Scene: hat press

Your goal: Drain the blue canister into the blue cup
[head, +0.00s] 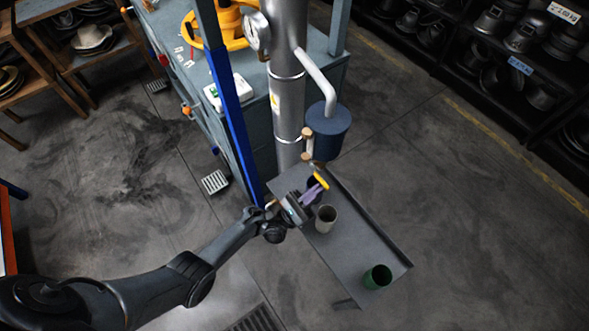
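The blue canister (328,132) hangs on the side of the grey vertical pipe, above the far end of a narrow dark tray (362,246). A small yellow lever-like part (321,181) shows below it. A dark, bluish cup (314,187) seems to stand on the tray under the canister, mostly hidden behind my gripper and the yellow part. My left gripper (311,196), with purple-grey fingers, is at this spot, close to the yellow part. Whether it touches or grips anything is too small to tell. My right gripper is not in view.
A beige-grey cup (326,218) stands on the tray just beside my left gripper. A green cup (377,277) stands near the tray's front end. A blue upright post (232,110) rises left of the pipe. Hat shelves stand at the upper right.

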